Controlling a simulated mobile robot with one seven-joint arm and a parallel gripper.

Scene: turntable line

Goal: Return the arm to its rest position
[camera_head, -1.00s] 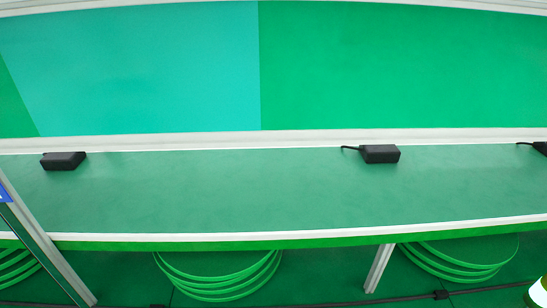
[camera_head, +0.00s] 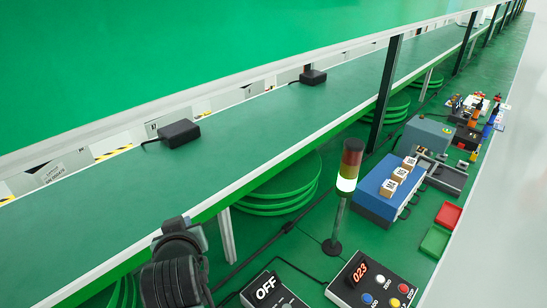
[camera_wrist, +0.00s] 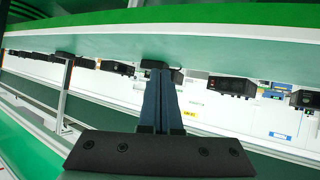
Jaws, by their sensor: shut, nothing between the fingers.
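My gripper (camera_wrist: 158,75) shows in the wrist view with its two dark blue fingers pressed together, shut and empty. Its wide black mount fills the bottom of that view. The fingers point toward a green shelf, and the gap to it cannot be told. In the head view, a black jointed piece of my arm (camera_head: 176,265) stands at the lower left, in front of the green shelf's edge. The fingers are not seen in the head view.
The green shelf (camera_head: 235,130) runs diagonally with black boxes (camera_head: 179,133) on it. Beside it stand a signal lamp (camera_head: 349,165), a blue case (camera_head: 370,200) with small labelled boxes, an OFF panel (camera_head: 270,290) and a 023 panel (camera_head: 370,285).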

